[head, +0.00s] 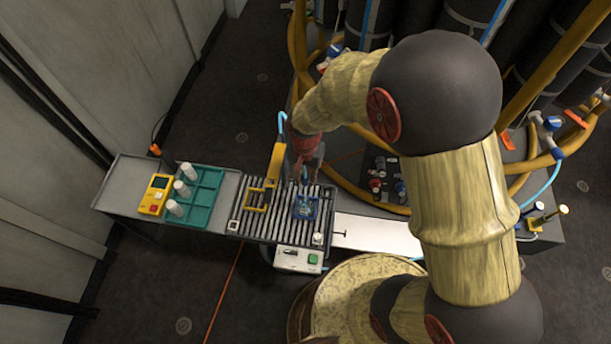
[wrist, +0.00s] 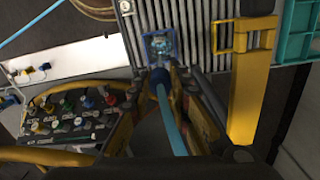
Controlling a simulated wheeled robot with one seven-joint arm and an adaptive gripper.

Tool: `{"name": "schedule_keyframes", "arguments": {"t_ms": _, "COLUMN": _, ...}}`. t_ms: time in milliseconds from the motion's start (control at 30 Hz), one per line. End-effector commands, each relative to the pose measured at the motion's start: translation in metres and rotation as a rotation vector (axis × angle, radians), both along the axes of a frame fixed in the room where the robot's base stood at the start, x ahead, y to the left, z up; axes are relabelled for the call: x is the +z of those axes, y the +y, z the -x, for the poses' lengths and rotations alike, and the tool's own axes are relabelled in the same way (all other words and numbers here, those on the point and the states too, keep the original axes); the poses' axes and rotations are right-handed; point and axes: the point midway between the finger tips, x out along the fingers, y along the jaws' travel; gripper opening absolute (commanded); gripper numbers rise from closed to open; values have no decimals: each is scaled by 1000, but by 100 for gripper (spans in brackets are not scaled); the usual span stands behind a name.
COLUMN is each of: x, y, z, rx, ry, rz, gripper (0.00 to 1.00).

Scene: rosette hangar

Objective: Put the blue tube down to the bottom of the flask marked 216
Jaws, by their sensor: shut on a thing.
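The blue tube is light blue with a darker blue end. It runs up between my fingers in the wrist view (wrist: 170,120), and a bit of it shows above my wrist in the head view (head: 283,121). My gripper (wrist: 160,82) is shut on the tube near its dark end, and it also shows in the head view (head: 305,172). Ahead of the tube end stands a small blue square holder (head: 306,208) on the slatted bed, also in the wrist view (wrist: 160,47). Something glassy is inside it, perhaps the flask. I cannot read a 216 mark. Contact between tube and glass cannot be told.
A yellow bracket (head: 275,167) stands on the slatted bed (head: 284,228) beside my gripper. A green rack (head: 204,196) with white-capped bottles and a yellow meter (head: 155,195) are at left. A panel of coloured knobs (wrist: 77,112) lies on the other side.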

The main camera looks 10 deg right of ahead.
Motion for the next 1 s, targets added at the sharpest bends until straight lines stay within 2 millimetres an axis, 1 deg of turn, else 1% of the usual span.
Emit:
{"name": "schedule_keyframes", "arguments": {"t_ms": 200, "x": -8, "y": 0, "z": 0, "rx": 0, "ry": 0, "rz": 0, "gripper": 3}}
{"name": "schedule_keyframes", "arguments": {"t_ms": 667, "x": -10, "y": 0, "z": 0, "rx": 0, "ry": 0, "rz": 0, "gripper": 3}}
{"name": "schedule_keyframes", "arguments": {"t_ms": 1000, "x": -22, "y": 0, "z": -1, "rx": 0, "ry": -1, "rz": 0, "gripper": 3}}
